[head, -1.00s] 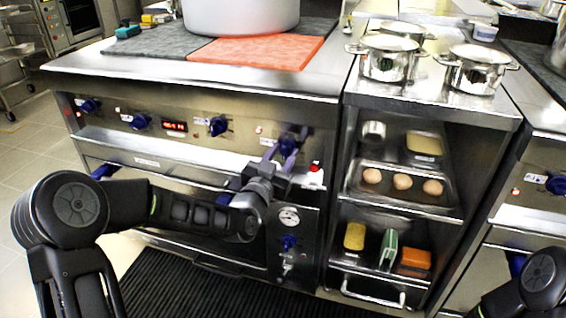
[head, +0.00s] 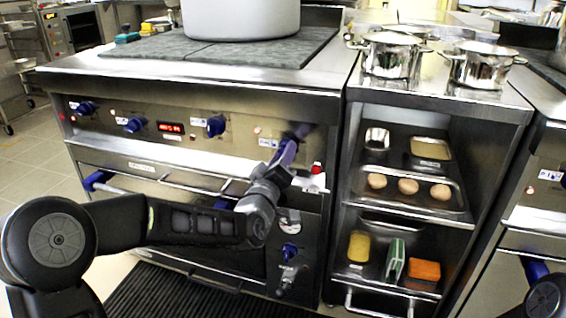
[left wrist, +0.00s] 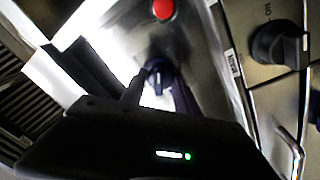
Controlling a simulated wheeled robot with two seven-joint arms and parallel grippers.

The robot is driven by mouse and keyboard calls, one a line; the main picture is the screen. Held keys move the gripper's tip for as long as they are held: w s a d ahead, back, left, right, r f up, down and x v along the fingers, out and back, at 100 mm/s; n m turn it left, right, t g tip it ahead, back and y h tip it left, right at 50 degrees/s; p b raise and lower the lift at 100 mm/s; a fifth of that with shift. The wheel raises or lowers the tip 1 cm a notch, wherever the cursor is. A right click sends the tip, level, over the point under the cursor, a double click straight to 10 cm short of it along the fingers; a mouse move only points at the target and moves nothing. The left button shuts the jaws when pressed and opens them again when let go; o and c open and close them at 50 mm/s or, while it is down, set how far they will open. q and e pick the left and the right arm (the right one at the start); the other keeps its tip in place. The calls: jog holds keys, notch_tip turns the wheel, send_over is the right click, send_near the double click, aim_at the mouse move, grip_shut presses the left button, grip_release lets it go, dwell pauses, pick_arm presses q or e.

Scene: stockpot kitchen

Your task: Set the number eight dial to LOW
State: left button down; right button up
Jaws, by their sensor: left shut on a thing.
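The right-most dial (head: 299,130) on the front panel of the range is dark blue and mostly covered by my left gripper (head: 289,150). The gripper's fingers are shut on it; in the left wrist view the fingertips (left wrist: 157,88) stand either side of the blue dial (left wrist: 155,72). The label beside the dial is too small to read, so its number and setting cannot be told. My right gripper is out of view.
Other blue dials (head: 215,126) and a red display (head: 170,128) line the panel. A red button (head: 316,167) sits just below right of the held dial. A large pot (head: 240,18) stands on the dark hot plates (head: 135,48). Open shelves (head: 405,215) stand to the right.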

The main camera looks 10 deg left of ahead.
pick_arm(q)
jog(key=shift+f+n+b, duration=0.1)
jog(key=shift+n+b, duration=0.55)
jog(key=shift+n, duration=0.65)
jog(key=c, duration=0.9)
grip_release()
jog(key=shift+y, duration=0.3)
jog(key=s, duration=0.2)
jog(key=s+p, duration=0.1)
jog(key=s, duration=0.4)
jog(key=shift+s+a+f+p, duration=0.1)
jog(key=shift+s+f+p, duration=0.25)
jog(key=shift+s+p, duration=0.05)
